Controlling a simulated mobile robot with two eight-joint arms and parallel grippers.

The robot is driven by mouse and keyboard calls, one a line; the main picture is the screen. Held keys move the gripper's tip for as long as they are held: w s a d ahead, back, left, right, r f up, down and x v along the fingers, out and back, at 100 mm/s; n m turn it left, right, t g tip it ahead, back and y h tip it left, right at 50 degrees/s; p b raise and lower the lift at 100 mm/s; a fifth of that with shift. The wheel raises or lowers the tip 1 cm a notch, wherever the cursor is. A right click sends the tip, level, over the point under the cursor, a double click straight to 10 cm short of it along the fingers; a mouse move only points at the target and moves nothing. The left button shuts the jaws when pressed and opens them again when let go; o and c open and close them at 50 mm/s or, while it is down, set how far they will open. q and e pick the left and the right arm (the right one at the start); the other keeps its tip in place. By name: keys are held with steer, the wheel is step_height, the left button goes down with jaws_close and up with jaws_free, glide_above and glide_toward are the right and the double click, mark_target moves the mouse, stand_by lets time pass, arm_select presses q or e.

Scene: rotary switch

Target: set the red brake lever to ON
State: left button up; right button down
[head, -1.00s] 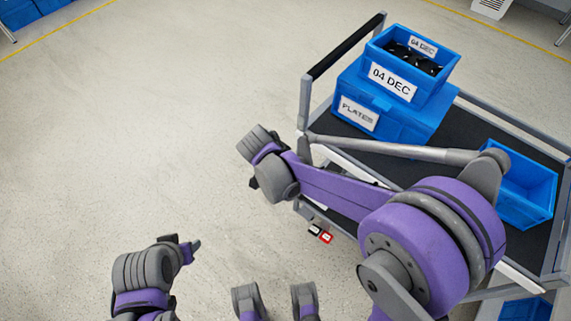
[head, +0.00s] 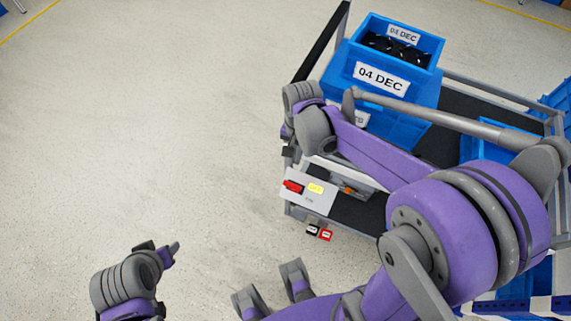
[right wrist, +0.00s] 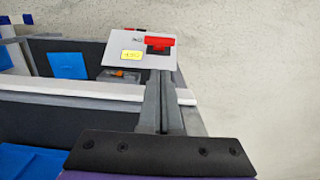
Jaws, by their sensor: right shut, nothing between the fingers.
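The red brake lever (head: 293,187) sits on a light panel (head: 318,203) at the near left corner of the cart, left of a yellow label (head: 315,188). In the right wrist view the red lever (right wrist: 160,41) lies crosswise over a dark base on the panel (right wrist: 190,62). My right gripper (head: 288,147) is beyond the panel in the head view. In the right wrist view its fingers (right wrist: 161,78) are shut and empty, pointing towards the panel, with the lever past their tips. My left gripper (head: 172,250) hangs over bare floor, far from the lever.
The cart (head: 470,108) carries a large blue box (head: 398,128) with a smaller blue bin (head: 378,72) on top. Another blue bin (head: 482,150) stands to the right. Black and red tags (head: 326,235) hang below the panel. The floor to the left is clear.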

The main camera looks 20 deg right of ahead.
mark_target(293, 187)
steer(key=shift+r, duration=0.1)
steer(key=shift+s, duration=0.2)
steer(key=f, duration=0.3)
steer(key=f+b, duration=0.1)
steer(key=f, duration=0.6)
steer(key=shift+s+a+b, duration=0.15)
steer(key=shift+a+b, duration=0.1)
steer(key=shift+b, duration=0.1)
steer(key=shift+s+a+t+h, duration=0.3)
